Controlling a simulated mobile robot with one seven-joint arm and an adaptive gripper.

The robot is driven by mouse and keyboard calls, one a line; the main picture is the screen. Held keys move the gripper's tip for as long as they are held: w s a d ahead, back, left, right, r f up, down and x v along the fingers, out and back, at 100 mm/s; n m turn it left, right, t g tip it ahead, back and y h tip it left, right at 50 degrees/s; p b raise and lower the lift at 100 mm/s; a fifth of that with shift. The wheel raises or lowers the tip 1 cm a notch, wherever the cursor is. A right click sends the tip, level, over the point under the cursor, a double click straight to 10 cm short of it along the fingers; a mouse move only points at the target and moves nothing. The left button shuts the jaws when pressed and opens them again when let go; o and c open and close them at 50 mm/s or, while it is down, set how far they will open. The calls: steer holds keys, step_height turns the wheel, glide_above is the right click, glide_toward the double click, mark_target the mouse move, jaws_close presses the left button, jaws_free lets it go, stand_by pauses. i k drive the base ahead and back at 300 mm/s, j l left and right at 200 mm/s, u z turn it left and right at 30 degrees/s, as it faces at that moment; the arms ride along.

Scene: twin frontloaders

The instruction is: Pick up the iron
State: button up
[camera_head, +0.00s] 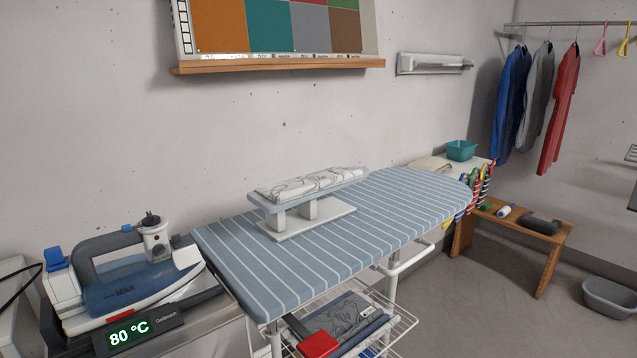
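The iron (135,285) is blue and white with a grey handle and shows at the lower left of the head view. It rests tilted on a dark base station with a display (130,335) reading 80 °C in green. The station stands just left of the ironing board (290,262), and its lower edge is cut off by the picture. A small clear-and-white part with a dark knob (153,236) stands at the iron's right rear. My gripper does not show in this view.
The striped blue board carries a small sleeve board (308,188). A wire shelf (405,322) with folded things hangs below it. A wooden bench (515,228), a grey basin (610,297) and hanging clothes (540,95) are at the right. Open floor lies between board and basin.

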mark_target(89, 299)
steer(key=u, duration=0.45)
steer(key=l+u, duration=0.15)
steer(key=u, duration=0.75)
steer(key=l+u, duration=0.1)
steer(key=u, duration=0.35)
steer(key=k+l, duration=0.1)
steer(key=l, duration=0.2)
steer(key=k+l, duration=0.1)
steer(key=l, duration=0.15)
steer(key=i, duration=0.2)
